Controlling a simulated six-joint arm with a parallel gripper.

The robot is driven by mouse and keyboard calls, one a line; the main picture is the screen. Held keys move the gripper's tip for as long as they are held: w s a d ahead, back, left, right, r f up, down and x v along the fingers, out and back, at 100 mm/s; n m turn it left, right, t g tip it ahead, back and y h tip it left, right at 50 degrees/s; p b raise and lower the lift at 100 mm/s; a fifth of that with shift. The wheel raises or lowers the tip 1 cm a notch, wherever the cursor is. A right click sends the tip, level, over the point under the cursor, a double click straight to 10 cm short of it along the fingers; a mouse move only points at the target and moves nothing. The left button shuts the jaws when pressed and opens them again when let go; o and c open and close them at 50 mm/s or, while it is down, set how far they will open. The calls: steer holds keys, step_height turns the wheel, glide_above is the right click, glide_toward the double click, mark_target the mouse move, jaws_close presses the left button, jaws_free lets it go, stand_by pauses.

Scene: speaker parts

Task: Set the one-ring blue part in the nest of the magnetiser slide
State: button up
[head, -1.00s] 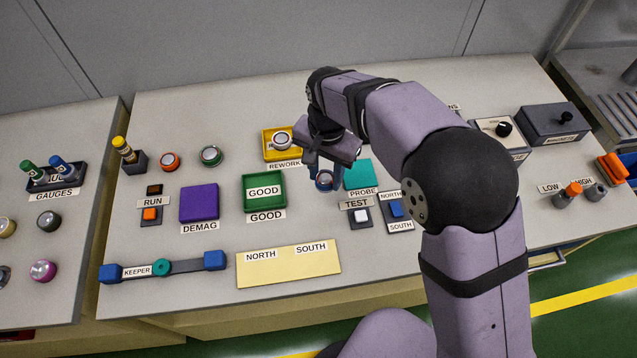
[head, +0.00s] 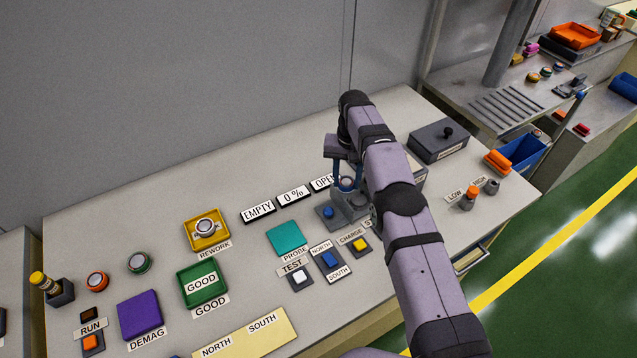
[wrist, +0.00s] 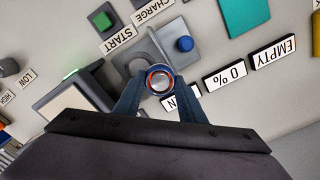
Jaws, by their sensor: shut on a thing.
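The blue part (head: 347,184), with a pale metal middle, is between the fingertips of my gripper (head: 348,174). In the wrist view, the part (wrist: 159,81) shows a reddish ring around its metal face, and both fingers of my gripper (wrist: 159,88) close on its sides. The magnetiser slide (head: 349,211) is a grey block with a blue knob, under my gripper. In the wrist view, the slide (wrist: 165,47) shows a round nest (wrist: 138,64) just up and left of the part, partly overlapped. How high the part is above the nest is unclear.
Display plates read EMPTY (head: 258,211), 0 % (head: 293,195) and OPEN, the last partly hidden by my gripper. A yellow rework tray (head: 207,230) holds a round part. A grey box with a black knob (head: 438,141) stands behind right. Buttons lie in front of the slide.

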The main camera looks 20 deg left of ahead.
steer(key=shift+w+d+f, duration=0.1)
steer(key=shift+w+d, duration=0.2)
steer(key=shift+d, duration=0.4)
steer(key=shift+w+d+f, duration=0.1)
steer(key=shift+w+d, duration=0.25)
steer(key=shift+d, duration=0.35)
steer(key=shift+w+d, duration=0.3)
steer(key=shift+d, duration=0.4)
steer(key=shift+f+b, duration=0.25)
steer(key=shift+b, duration=0.3)
steer(key=shift+f, duration=0.75)
step_height(320, 180, down, 3)
steer(key=b, duration=0.4)
steer(key=shift+b, duration=0.3)
steer(key=shift+f, duration=0.55)
steer(key=o, duration=1.3)
steer(key=shift+f, duration=0.1)
